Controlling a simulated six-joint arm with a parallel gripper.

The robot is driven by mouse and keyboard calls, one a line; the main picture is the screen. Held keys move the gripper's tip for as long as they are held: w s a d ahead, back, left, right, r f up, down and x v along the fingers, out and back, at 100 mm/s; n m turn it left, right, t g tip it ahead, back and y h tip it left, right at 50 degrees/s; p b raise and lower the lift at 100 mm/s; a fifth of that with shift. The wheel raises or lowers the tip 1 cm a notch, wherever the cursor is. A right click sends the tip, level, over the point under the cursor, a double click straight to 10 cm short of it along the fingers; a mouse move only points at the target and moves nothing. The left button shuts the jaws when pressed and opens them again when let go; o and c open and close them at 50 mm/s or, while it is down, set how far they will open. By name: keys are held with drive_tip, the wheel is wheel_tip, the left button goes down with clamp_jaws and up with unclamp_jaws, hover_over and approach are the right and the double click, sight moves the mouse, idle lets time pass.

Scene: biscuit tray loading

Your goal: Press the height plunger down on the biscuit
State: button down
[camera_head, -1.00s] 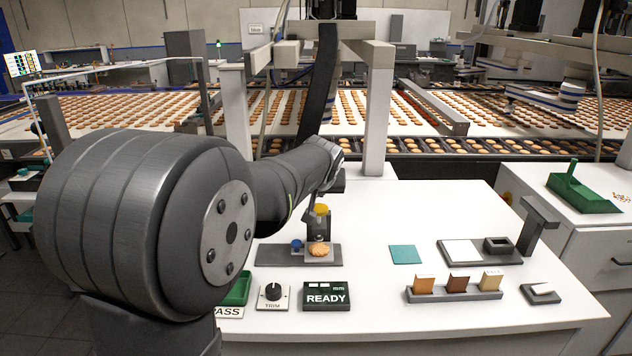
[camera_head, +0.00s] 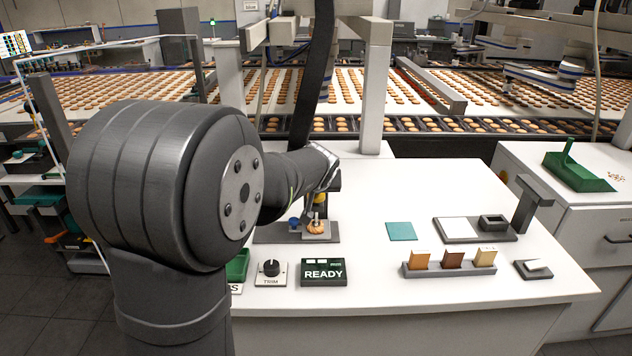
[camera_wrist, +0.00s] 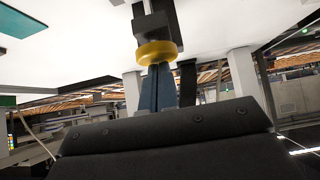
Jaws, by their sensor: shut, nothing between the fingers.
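The round golden biscuit (camera_head: 315,228) lies on the grey base of the height gauge (camera_head: 270,234), left of centre on the white table. The plunger's yellow cap (camera_wrist: 155,50) is clear in the wrist view, with the dark gauge column behind it. My gripper (camera_wrist: 158,68) is shut and empty, its fingertips right at the yellow cap. I cannot tell whether they touch it. In the head view my wrist hangs over the gauge and hides most of the column and cap. A thin pale rod shows just above the biscuit; contact is unclear.
A display reading READY (camera_head: 323,272) and a TRIM knob (camera_head: 271,270) stand in front of the gauge. To the right are a teal square (camera_head: 401,231), a rack of coloured blocks (camera_head: 450,268) and a dark stand (camera_head: 533,205). The table between is clear.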

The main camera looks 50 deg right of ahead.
drive_tip(key=shift+s+a+f, duration=0.1)
drive_tip(key=shift+a+f, duration=0.1)
drive_tip(key=shift+f, duration=0.6)
drive_tip(key=r, duration=0.5)
drive_tip(key=shift+d+r, duration=0.2)
drive_tip(key=shift+r, duration=0.05)
drive_tip(key=v, duration=1)
drive_tip(key=shift+w+d, duration=0.1)
drive_tip(key=shift+w, duration=0.15)
